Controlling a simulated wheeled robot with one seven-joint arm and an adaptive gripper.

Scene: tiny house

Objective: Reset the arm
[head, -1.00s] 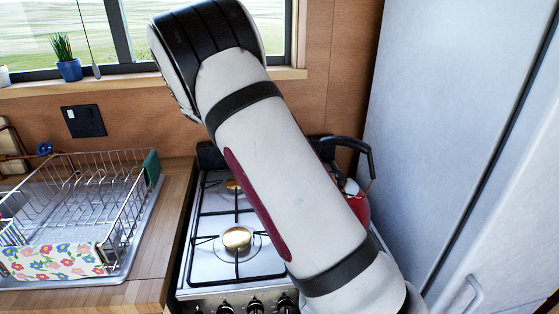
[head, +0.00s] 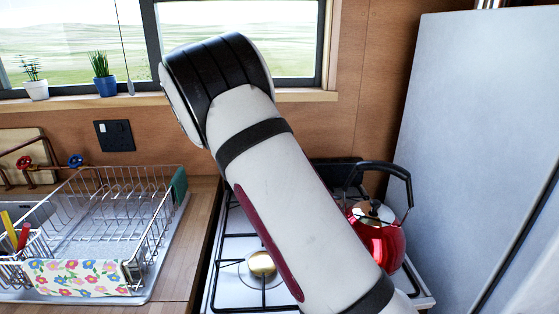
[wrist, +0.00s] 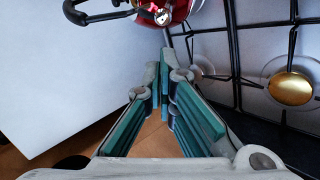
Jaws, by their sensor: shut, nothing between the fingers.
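My arm (head: 290,210) rises from the bottom right of the head view across the stove, with its dark bend in front of the window. My gripper is out of sight in the head view. In the wrist view my gripper (wrist: 166,75) has its teal-padded fingers together at the tips, with nothing between them. It is beside the stove, between a white panel and the burners, with the red kettle past its tips.
The red kettle (head: 378,236) stands on the stove (head: 233,245), right of my arm. A tall white fridge (head: 455,140) is at the right. A dish rack (head: 100,215) stands on the wooden counter (head: 190,235) at the left. Potted plants (head: 104,75) line the windowsill.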

